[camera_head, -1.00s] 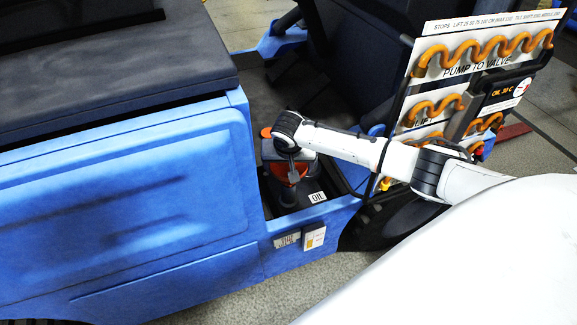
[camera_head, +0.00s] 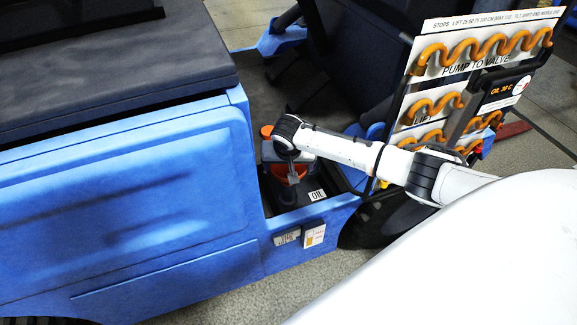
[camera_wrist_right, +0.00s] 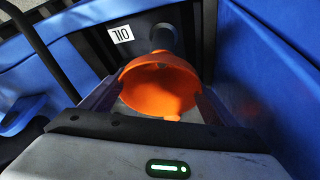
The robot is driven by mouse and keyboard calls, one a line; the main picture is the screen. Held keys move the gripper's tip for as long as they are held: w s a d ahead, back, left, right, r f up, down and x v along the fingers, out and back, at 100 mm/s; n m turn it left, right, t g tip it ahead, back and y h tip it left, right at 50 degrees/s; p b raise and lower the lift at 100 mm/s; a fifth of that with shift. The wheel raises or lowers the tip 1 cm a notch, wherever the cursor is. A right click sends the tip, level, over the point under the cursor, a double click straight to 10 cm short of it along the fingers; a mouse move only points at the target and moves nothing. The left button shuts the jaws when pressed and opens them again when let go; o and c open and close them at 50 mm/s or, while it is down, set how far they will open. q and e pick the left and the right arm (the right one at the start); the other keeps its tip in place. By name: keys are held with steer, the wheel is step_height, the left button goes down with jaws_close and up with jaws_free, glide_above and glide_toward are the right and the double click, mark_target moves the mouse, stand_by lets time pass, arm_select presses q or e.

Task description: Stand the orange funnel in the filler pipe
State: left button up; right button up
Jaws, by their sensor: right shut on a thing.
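The orange funnel (camera_head: 284,178) is in the recess of the blue vehicle, beside the OIL label. It shows large in the right wrist view (camera_wrist_right: 150,88), between the fingers. My right gripper (camera_head: 293,176) is shut on the funnel. The dark round filler pipe (camera_wrist_right: 164,37) stands just beyond the funnel in the wrist view, near the label. In the head view the pipe (camera_head: 286,196) is a dark stub below the funnel. The lower end of the funnel is hidden, so I cannot tell whether it touches or enters the pipe. My left gripper is not in view.
The white OIL label (camera_head: 317,196) lies on the recess floor. Blue side panels (camera_head: 130,200) wall the recess on the left. A display board with orange hoses (camera_head: 480,60) stands at the right. An orange knob (camera_head: 266,131) is behind the gripper.

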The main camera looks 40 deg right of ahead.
steer(key=shift+s+f, duration=0.1)
steer(key=shift+f, duration=0.1)
steer(key=o, duration=1)
steer(key=shift+f, duration=0.1)
steer(key=shift+o, duration=0.2)
steer(key=shift+r, duration=0.2)
